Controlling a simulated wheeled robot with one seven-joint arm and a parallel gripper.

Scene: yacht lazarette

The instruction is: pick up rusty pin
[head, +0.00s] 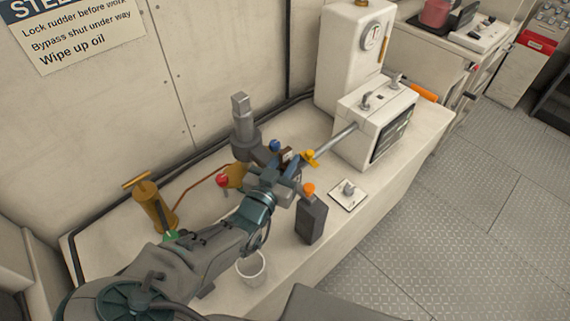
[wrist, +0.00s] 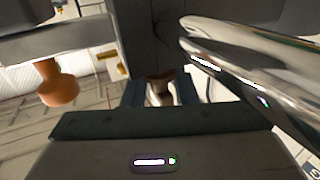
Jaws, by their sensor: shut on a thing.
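The rusty pin shows as a small brown piece between my fingers in the wrist view (wrist: 156,86); most of it is hidden by the fingers and the dark block above. My gripper (wrist: 160,92) is shut on it. In the head view my gripper (head: 286,164) is over the bench, among the dark linkage parts left of the yellow rod end (head: 311,157). My arm and gripper hide much of the pin there, and I cannot tell whether it still sits in the linkage.
A metal rod (head: 338,139) runs from the white box (head: 374,122) close to my gripper. A dark bottle with an orange cap (head: 311,219), a white cup (head: 252,267) and a brass pump (head: 153,205) stand nearby. The bench's right front edge is clear.

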